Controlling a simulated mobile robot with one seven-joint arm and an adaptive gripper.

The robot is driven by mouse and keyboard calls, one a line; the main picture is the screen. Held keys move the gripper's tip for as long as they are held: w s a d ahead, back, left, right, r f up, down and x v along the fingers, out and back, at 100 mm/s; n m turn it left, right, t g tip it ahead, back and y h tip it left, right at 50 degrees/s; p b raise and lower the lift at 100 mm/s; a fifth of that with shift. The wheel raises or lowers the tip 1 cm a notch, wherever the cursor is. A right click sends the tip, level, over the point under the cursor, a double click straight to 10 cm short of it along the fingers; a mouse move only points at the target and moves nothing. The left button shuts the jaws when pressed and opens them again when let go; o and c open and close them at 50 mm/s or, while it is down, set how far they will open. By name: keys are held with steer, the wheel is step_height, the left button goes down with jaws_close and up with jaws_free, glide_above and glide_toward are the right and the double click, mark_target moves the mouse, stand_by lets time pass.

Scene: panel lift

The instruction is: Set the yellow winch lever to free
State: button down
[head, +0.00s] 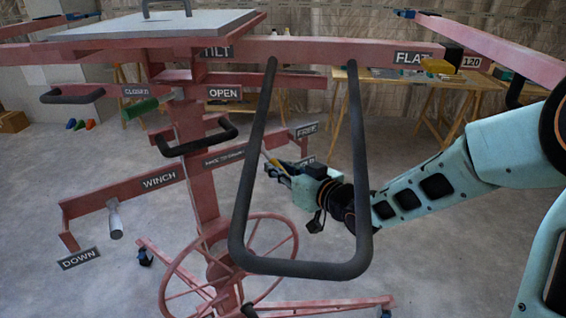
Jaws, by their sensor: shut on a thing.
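My gripper (272,171) is at the right side of the red panel lift's mast, seen through the black hanging loop handle. It is shut on the yellow winch lever, of which only a thin yellow piece (266,156) shows by the fingertips. The rest of the lever is hidden by the fingers. The FREE label (307,129) is above and to the right of the fingertips. A second label (306,161) below it is mostly hidden by my gripper and seems to read HOLD.
The black loop handle (241,185) hangs in front of my gripper. A red handwheel (170,285) is below, and the winch crank with a grey grip (115,219) is at left. The OPEN label (225,92) and a black handle (203,144) sit on the mast.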

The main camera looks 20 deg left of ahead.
steer(key=shift+r+g+h+p, duration=0.5)
steer(key=shift+r+h+p, duration=0.4)
steer(key=shift+p, duration=1.6)
steer(key=c, duration=1.8)
jaws_free()
steer(key=shift+d, duration=0.1)
steer(key=shift+f, duration=0.1)
steer(key=shift+s+d, duration=0.1)
steer(key=v, duration=1.1)
steer(key=shift+s+d+r, duration=0.15)
steer(key=shift+d+r, duration=0.05)
steer(key=shift+d, duration=0.15)
